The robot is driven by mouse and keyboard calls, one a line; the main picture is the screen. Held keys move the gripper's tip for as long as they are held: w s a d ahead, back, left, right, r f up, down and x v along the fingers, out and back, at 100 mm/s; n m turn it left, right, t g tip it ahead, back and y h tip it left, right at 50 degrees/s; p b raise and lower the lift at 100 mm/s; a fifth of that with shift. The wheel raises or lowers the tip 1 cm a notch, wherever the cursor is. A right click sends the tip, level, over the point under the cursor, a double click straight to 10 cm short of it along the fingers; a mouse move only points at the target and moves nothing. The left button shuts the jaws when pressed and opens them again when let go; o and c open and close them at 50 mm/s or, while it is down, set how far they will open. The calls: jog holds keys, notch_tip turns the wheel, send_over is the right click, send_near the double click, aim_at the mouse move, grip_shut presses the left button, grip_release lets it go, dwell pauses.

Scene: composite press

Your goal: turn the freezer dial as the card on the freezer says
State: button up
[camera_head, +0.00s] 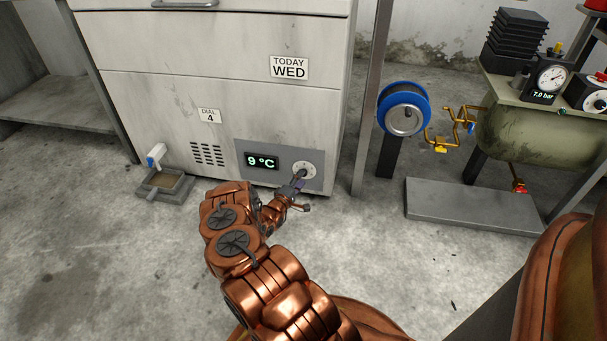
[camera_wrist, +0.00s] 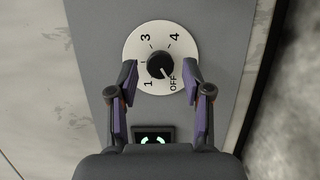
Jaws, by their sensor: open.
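The freezer (camera_head: 150,95) is a pale, stained cabinet. Its card (camera_head: 209,115) reads "DIAL 4". The freezer dial (camera_head: 304,169) sits on a grey panel right of the display. In the wrist view the dial (camera_wrist: 160,65) is a black knob on a white disc marked 1, 3, 4 and OFF. Its pointer appears to aim at lower right, toward OFF. My gripper (camera_head: 293,187) is in front of the dial in the head view. In the wrist view my gripper (camera_wrist: 160,78) is open, one finger on each side of the knob, with gaps visible.
The green display (camera_head: 262,161) reads 9 °C. A "TODAY WED" sign (camera_head: 289,67) is higher on the freezer. A tap over a small tray (camera_head: 163,188) stands at left. A blue reel (camera_head: 404,108) and a grey floor slab (camera_head: 470,206) are at right.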

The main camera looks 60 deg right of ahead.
jog(key=shift+w+d+b, duration=0.2)
jog(key=shift+d, duration=0.35)
jog(key=shift+w+d+b, duration=0.15)
jog(key=shift+w+d, duration=0.05)
jog(key=shift+d, duration=0.35)
jog(key=c, duration=0.8)
jog(key=m+y+p, duration=0.1)
jog(key=m, duration=0.2)
jog(key=m+t+y+p, duration=0.1)
jog(key=m+p, duration=0.1)
jog(key=m, duration=0.2)
jog(key=shift+r, duration=0.2)
